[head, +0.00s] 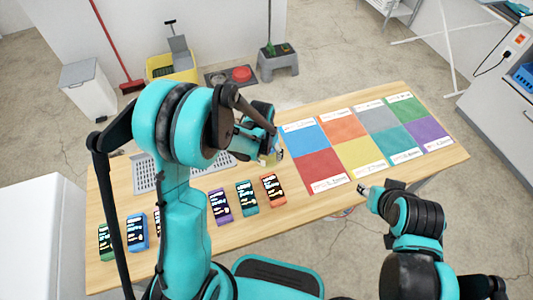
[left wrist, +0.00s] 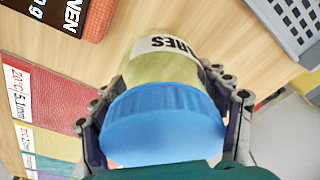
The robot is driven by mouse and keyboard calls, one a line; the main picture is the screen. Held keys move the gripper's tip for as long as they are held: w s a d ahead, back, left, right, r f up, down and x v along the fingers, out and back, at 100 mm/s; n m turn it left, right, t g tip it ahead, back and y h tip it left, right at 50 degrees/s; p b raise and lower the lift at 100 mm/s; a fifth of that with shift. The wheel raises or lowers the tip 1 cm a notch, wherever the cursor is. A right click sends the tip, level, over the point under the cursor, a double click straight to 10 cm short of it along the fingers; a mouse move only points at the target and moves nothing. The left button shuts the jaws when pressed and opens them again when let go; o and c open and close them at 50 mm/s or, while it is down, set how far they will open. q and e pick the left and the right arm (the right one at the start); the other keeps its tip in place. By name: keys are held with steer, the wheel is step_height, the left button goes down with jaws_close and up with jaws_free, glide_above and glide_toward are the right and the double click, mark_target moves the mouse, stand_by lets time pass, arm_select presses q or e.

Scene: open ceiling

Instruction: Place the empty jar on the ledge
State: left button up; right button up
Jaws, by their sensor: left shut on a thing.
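A jar with a blue lid (left wrist: 165,122), a pale yellowish body and a white label with black letters fills the middle of the left wrist view. My left gripper (left wrist: 168,112) is shut on it, one finger on each side. In the head view the jar's pale body (head: 270,158) shows only in part below my left gripper (head: 266,148), over the wooden table. I cannot tell whether the jar touches the table or whether it is empty. My right gripper (head: 364,192) is beyond the table's front edge; its finger opening is too small to read. I cannot make out a ledge.
The wooden table (head: 450,160) bears coloured mats (head: 317,163) on the right, several labelled packets (head: 220,206) along the front and a grey perforated tray (head: 147,177) on the left. The tray also shows in the left wrist view (left wrist: 290,30). Bare wood lies between packets and mats.

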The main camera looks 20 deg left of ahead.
arm_select(q)
steer(key=shift+s+r, duration=0.1)
steer(key=o, duration=1.2)
steer(key=shift+c, duration=0.2)
steer(key=shift+o, duration=1.1)
